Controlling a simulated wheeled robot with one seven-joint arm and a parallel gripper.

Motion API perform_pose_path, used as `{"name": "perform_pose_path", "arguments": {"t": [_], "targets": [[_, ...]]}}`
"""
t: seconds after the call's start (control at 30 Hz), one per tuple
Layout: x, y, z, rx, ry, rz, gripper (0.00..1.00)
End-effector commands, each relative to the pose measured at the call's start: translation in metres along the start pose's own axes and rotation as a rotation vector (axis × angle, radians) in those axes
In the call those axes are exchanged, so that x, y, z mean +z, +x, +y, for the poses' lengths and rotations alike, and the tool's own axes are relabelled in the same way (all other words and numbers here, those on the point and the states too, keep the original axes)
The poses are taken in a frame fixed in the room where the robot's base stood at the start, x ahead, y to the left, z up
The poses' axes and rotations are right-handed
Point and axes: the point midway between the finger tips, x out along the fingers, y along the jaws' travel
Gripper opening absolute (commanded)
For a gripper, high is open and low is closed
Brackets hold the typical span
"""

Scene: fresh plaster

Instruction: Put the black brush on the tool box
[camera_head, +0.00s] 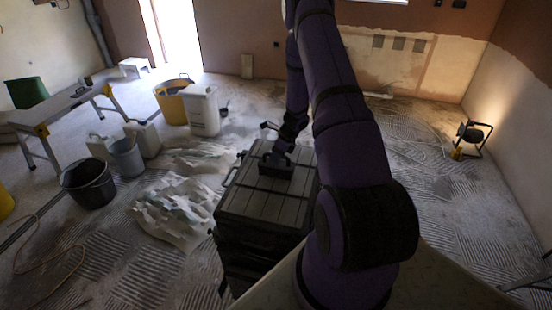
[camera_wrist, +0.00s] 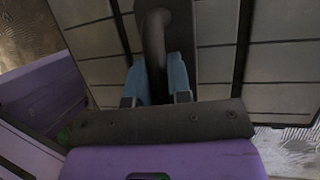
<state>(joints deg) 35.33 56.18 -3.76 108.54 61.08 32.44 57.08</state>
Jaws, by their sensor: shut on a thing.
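The tool box (camera_head: 262,198) is a dark stacked box with a ribbed grey lid, standing in the middle of the head view. Its lid panels (camera_wrist: 217,67) fill the background of the wrist view. My gripper (camera_head: 277,166) is over the far part of the lid. In the wrist view its blue fingers (camera_wrist: 159,80) are shut on a dark, rounded handle, which I take to be the black brush (camera_wrist: 154,38). The brush is very close to the lid; I cannot tell whether it touches.
Crumpled sheeting (camera_head: 180,208) lies left of the box. Buckets, including a black one (camera_head: 88,184) and a yellow one (camera_head: 172,100), and a white canister (camera_head: 203,110) stand further left. A work lamp (camera_head: 470,138) stands far right. The floor between box and lamp is clear.

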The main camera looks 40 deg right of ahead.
Motion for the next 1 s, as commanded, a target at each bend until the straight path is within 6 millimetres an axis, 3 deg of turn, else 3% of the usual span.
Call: {"name": "perform_pose_path", "arguments": {"t": [0.43,0.47,0.57,0.87,1.0], "targets": [[-0.004,0.011,-0.002,-0.001,0.001,-0.001,0.0],[-0.004,0.011,-0.002,-0.001,0.0,-0.001,0.23],[-0.004,0.01,-0.002,-0.001,0.0,-0.001,0.44],[-0.004,0.009,-0.002,-0.001,-0.001,-0.001,0.44],[-0.002,-0.003,-0.002,-0.003,-0.003,-0.001,0.44]]}}
